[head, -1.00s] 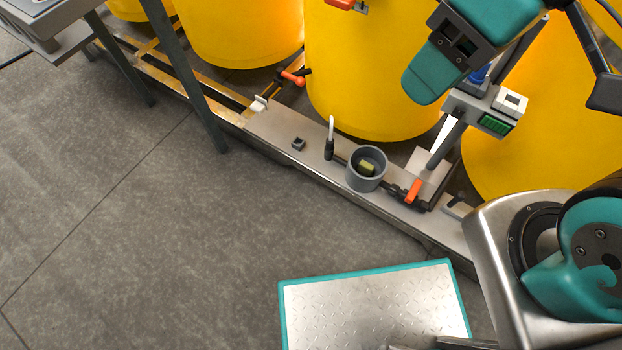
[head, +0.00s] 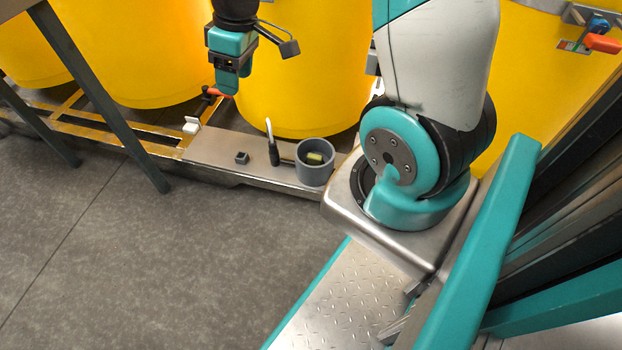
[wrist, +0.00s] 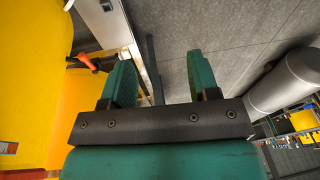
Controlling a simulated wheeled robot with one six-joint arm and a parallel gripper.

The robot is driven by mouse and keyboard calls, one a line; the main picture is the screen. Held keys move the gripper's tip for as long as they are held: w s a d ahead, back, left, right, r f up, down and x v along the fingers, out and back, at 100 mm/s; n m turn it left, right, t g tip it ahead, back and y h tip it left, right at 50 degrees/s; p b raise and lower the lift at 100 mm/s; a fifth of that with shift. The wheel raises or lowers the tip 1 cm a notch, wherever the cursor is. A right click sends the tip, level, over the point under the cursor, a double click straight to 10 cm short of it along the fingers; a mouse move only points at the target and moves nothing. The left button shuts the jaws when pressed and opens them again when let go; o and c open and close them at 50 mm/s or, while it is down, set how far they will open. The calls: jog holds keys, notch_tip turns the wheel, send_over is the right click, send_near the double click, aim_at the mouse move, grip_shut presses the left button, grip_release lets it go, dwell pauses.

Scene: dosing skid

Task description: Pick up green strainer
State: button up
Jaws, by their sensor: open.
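A small olive-green piece (head: 315,158), perhaps the green strainer, sits inside a grey cup (head: 314,175). Its shape is too small to make out, and its lower part is hidden by the cup wall. The cup stands on a grey metal ledge (head: 207,153). My gripper (head: 228,88) hangs above and left of the cup in the head view, apart from it. In the wrist view its two green fingers (wrist: 163,82) stand apart with nothing between them. The cup and the olive-green piece do not show in the wrist view.
Yellow drums (head: 300,80) stand close behind the ledge. A black holder with a white-tipped stick (head: 272,146) stands left of the cup, beside a small dark block (head: 241,158). An orange-handled valve (head: 219,92) lies near my gripper. Open floor (head: 130,260) lies in front.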

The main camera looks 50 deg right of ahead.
jog(key=d+f+h+b, duration=0.1)
jog(key=d+f+b, duration=0.3)
jog(key=d+f, duration=1.05)
jog(key=g+h+b, duration=0.1)
jog(key=b, duration=0.8)
send_over(314, 156)
jog(key=shift+m, duration=0.3)
notch_tip(314, 156, down, 22)
jog(key=shift+s+f, duration=0.1)
jog(key=shift+f, duration=0.05)
jog(key=f+b, duration=0.5)
jog(key=f, duration=0.1)
jog(key=shift+w, duration=0.2)
jog(key=shift+c, duration=0.2)
jog(key=c, duration=1)
